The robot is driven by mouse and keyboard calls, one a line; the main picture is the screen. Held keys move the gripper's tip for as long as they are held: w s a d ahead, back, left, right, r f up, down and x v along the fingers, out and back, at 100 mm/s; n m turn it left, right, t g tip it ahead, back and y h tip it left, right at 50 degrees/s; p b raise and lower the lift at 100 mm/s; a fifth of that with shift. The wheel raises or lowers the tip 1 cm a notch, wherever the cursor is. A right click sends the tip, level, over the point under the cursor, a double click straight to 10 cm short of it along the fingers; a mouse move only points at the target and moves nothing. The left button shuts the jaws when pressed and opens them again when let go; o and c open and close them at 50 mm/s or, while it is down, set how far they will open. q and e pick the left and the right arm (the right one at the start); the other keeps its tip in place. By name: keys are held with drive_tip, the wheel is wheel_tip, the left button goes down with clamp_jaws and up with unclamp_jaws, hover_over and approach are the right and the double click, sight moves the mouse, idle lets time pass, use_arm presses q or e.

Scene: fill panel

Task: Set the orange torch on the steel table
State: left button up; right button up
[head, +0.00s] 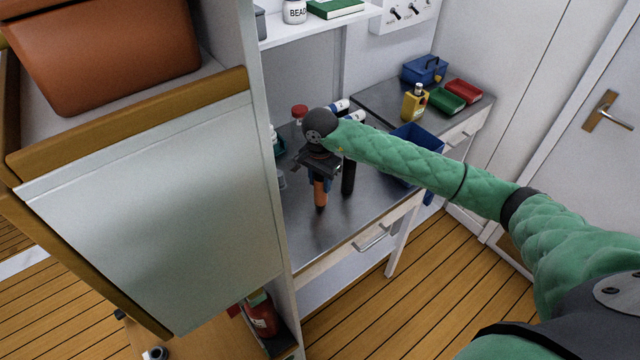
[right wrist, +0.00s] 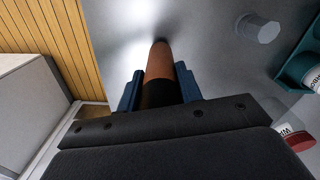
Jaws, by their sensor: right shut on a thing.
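My right gripper (head: 319,182) is shut on the orange torch (head: 320,194), over the steel table (head: 345,222). In the right wrist view the orange torch (right wrist: 159,64) runs away from between the blue fingers of the right gripper (right wrist: 160,88), with a dark section at the jaws. The torch points down toward the tabletop. Its lower end is at or close to the surface; I cannot tell whether it touches. My left gripper is not in view.
A black cylinder (head: 348,176) stands just right of the torch. A red-capped jar (head: 299,112) and white bottles stand behind. A blue bin (head: 418,138) is to the right. A tall grey panel (head: 160,210) borders the left. The table's front is clear.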

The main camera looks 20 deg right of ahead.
drive_tip(key=shift+f, duration=0.75)
